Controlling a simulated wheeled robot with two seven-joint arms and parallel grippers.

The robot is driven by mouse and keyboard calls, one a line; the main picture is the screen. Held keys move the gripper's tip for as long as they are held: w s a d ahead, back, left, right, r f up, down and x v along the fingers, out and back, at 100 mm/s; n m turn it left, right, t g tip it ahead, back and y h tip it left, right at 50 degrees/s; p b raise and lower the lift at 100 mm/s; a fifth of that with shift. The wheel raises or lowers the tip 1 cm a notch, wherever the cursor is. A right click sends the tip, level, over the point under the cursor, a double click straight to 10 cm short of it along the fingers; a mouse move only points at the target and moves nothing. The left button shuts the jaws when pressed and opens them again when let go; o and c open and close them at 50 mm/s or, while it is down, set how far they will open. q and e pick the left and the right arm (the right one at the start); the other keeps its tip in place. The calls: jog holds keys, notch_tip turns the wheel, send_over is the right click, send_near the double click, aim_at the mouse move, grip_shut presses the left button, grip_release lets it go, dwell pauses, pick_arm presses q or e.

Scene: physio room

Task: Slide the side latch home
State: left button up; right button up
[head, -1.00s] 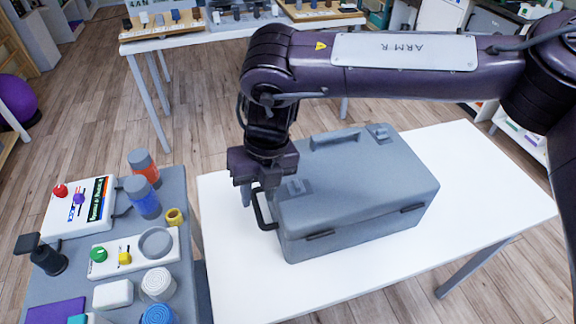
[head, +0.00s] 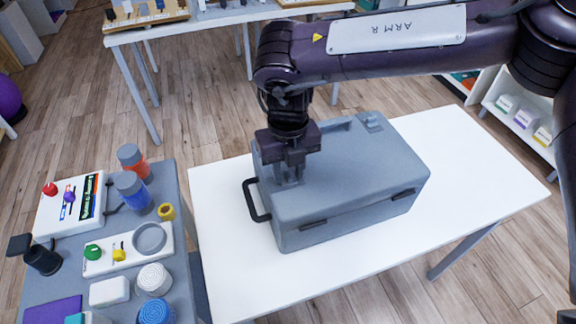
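A closed blue-grey case (head: 350,180) lies on a white table. A small raised grey fitting, possibly a latch, (head: 370,122) sits at the far right of its lid. A similar fitting at the lid's left end is mostly hidden by my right gripper. My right gripper (head: 289,177) points down over that left end, its fingers at or just above the lid. I cannot tell how far apart its fingers are, or whether they touch the fitting. My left gripper is out of view.
A black handle (head: 256,202) sticks out from the case's left end. Dark fittings (head: 312,225) lie along its near side. A grey side table (head: 190,255) with bottles and knobbed boards stands left. The white table (head: 470,170) is clear right of the case.

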grip_shut()
dwell(0.3)
jog(key=shift+s+a, duration=0.25)
jog(key=shift+a, duration=0.45)
jog(key=shift+s+a, duration=0.2)
jog(key=shift+a, duration=0.5)
grip_release()
notch_tip(320, 180, up, 8)
jog(key=shift+b, duration=0.45)
